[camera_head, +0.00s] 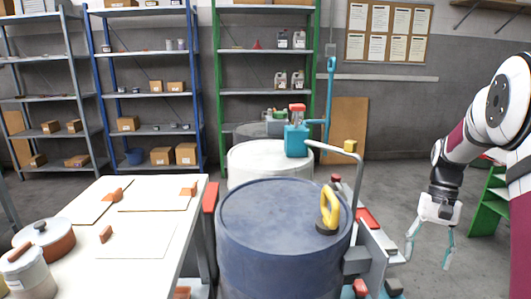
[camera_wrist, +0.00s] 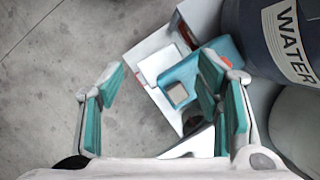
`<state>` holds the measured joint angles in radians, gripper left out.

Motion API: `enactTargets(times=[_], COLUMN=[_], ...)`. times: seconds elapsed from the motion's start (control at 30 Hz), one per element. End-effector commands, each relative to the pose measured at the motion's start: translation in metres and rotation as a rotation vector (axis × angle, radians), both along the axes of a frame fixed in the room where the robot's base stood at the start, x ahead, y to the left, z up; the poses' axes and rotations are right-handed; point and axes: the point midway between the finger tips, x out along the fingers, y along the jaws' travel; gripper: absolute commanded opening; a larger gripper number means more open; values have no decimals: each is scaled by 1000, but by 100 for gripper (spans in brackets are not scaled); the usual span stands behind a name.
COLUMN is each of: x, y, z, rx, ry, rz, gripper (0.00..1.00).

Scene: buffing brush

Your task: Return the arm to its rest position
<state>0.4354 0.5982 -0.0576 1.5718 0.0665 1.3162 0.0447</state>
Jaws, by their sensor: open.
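My gripper (camera_head: 430,243) hangs from my arm at the right of the head view, pointing down beside the cart. In the wrist view my gripper (camera_wrist: 160,95) has its teal-padded fingers spread wide, with nothing between them but floor and part of the cart. The yellow-handled brush (camera_head: 329,211) stands on the lid of the dark blue drum (camera_head: 270,215), well to the left of my gripper and not touching it. My arm is bent at the right edge of the head view, and its upper part is cut off.
The cart (camera_head: 372,250) with red and grey parts lies between drum and gripper. Grey floor is clear behind my gripper.

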Motion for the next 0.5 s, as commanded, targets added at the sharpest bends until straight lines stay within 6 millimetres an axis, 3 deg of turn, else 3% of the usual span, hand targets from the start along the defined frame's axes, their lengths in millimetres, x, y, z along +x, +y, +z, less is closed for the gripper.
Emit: enactTargets(times=[0.27,0.5], x=[-27,-79], y=[46,100], z=[60,115], rx=[-24,-51], ry=[-60,-129], rz=[77,178], gripper=[59,59])
